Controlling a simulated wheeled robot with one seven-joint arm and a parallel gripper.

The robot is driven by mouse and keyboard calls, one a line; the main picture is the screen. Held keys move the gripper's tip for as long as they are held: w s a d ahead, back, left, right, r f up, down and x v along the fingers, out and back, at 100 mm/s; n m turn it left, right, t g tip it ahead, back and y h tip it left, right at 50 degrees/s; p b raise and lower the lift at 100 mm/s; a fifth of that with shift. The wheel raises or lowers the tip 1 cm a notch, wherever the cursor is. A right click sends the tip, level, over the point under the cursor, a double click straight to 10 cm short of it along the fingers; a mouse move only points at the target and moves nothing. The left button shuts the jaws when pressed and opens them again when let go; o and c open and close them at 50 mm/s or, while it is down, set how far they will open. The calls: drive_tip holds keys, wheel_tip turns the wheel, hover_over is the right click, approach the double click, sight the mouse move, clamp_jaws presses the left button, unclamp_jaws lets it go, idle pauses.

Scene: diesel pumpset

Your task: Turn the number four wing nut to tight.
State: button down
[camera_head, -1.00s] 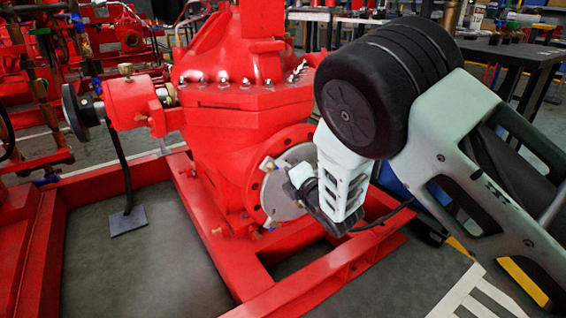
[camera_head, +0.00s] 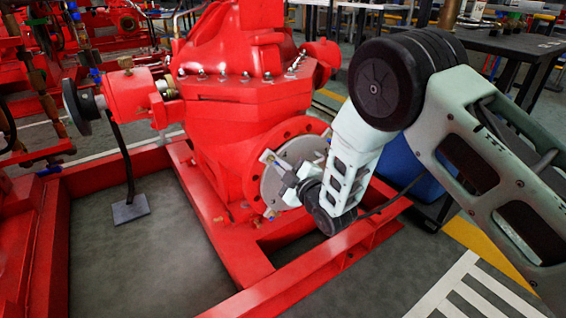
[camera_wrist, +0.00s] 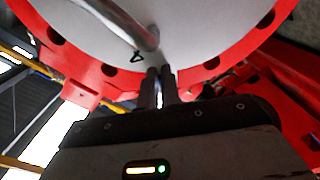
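A round pale grey plate (camera_head: 271,190) sits on the red flange of the pump in the head view. The plate and a black "4" mark (camera_wrist: 137,57) show in the wrist view. My gripper (camera_head: 287,186) is at the plate's face in the head view. In the wrist view, its two dark fingers (camera_wrist: 160,78) point at the plate's edge, just beside the "4". They are close together with a thin bright strip between them. I cannot make out the number four wing nut; the fingers cover that spot. I cannot tell whether they grip it.
A shiny metal bar (camera_wrist: 128,24) stands out from the plate close to the fingers. The red flange (camera_wrist: 93,72) with bolt holes surrounds the plate. A red base frame beam (camera_head: 318,268) runs below my wrist. A blue bin (camera_head: 402,165) stands behind my arm.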

sight(266, 160)
drive_tip(key=m, duration=0.2)
drive_tip(key=a+m+p, duration=0.1)
drive_tip(key=m, duration=0.2)
drive_tip(key=s+m, duration=0.1)
drive_tip(key=m, duration=0.1)
drive_tip(key=shift+a+f+p, duration=0.15)
drive_tip(key=shift+f+p, duration=0.15)
drive_tip(key=shift+p, duration=0.1)
drive_tip(key=m, duration=0.2)
drive_tip(key=m+p, duration=0.1)
drive_tip(key=m, duration=0.3)
drive_tip(key=shift+s+a+r+m+p, duration=0.15)
drive_tip(key=shift+s+a+m+p, duration=0.1)
drive_tip(key=shift+a+m+p, duration=0.15)
drive_tip(key=m, duration=0.2)
drive_tip(key=m+p, duration=0.1)
drive_tip(key=m, duration=0.3)
drive_tip(key=shift+s+a+r, duration=0.1)
drive_tip(key=shift+a+r, duration=0.2)
drive_tip(key=shift+r, duration=0.05)
drive_tip(key=m, duration=0.3)
drive_tip(key=m+p, duration=0.1)
drive_tip(key=shift+r+m, duration=0.3)
drive_tip(key=shift+m, duration=0.1)
drive_tip(key=shift+r+m+p, duration=0.15)
drive_tip(key=shift+m+p, duration=0.15)
drive_tip(key=shift+m, duration=1.1)
